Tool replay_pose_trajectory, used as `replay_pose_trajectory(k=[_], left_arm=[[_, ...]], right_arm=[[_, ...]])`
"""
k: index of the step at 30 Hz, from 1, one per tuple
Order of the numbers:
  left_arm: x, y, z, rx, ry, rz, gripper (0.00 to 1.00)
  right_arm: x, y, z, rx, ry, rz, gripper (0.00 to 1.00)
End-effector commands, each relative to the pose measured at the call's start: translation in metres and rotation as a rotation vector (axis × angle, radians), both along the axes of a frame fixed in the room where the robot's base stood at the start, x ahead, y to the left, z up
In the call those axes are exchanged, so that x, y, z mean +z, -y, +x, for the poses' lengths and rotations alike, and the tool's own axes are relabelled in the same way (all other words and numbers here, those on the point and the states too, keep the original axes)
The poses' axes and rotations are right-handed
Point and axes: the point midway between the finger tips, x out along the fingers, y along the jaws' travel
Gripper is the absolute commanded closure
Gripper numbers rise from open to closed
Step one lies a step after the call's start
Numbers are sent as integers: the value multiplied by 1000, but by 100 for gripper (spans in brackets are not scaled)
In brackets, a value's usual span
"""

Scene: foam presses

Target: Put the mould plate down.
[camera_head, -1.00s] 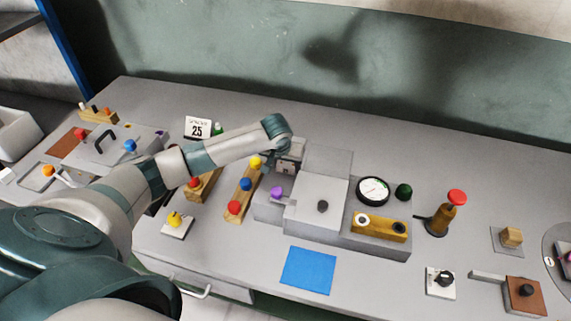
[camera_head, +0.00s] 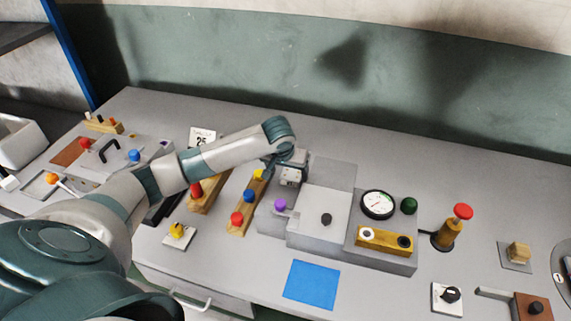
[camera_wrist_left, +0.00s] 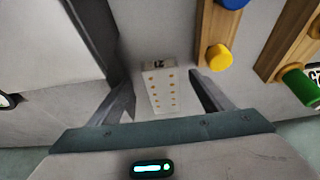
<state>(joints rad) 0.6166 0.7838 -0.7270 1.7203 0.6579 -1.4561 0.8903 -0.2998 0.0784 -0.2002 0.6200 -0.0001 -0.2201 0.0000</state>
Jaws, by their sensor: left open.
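The mould plate, a narrow pale plate with two rows of orange dots, shows in the left wrist view (camera_wrist_left: 165,92). It lies on or just above the grey surface, between the spread fingers of my left gripper (camera_wrist_left: 162,78). Gaps show on both sides of it, so the fingers appear apart from it. In the head view my left gripper (camera_head: 288,174) is behind the purple knob, at the left of the grey press (camera_head: 318,206). The plate cannot be made out there. My right gripper is not in view.
Wooden racks with coloured knobs (camera_head: 245,205) stand close left of the gripper. A gauge (camera_head: 378,204) and a red-topped lever (camera_head: 462,212) are to the right. A blue mat (camera_head: 311,285) lies in front, with bare bench beside it.

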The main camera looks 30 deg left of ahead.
Motion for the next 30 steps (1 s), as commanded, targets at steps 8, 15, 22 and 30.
replay_pose_trajectory(k=[8, 15, 22, 30], left_arm=[[45, 5, -18, -2, 5, 1, 27], [68, 8, -27, -1, 1, 0, 27], [72, 8, -29, 0, 1, 0, 27], [72, 8, -29, 0, 1, 0, 27]], right_arm=[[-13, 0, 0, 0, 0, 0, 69], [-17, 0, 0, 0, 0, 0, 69], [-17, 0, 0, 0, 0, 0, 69], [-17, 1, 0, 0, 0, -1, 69]])
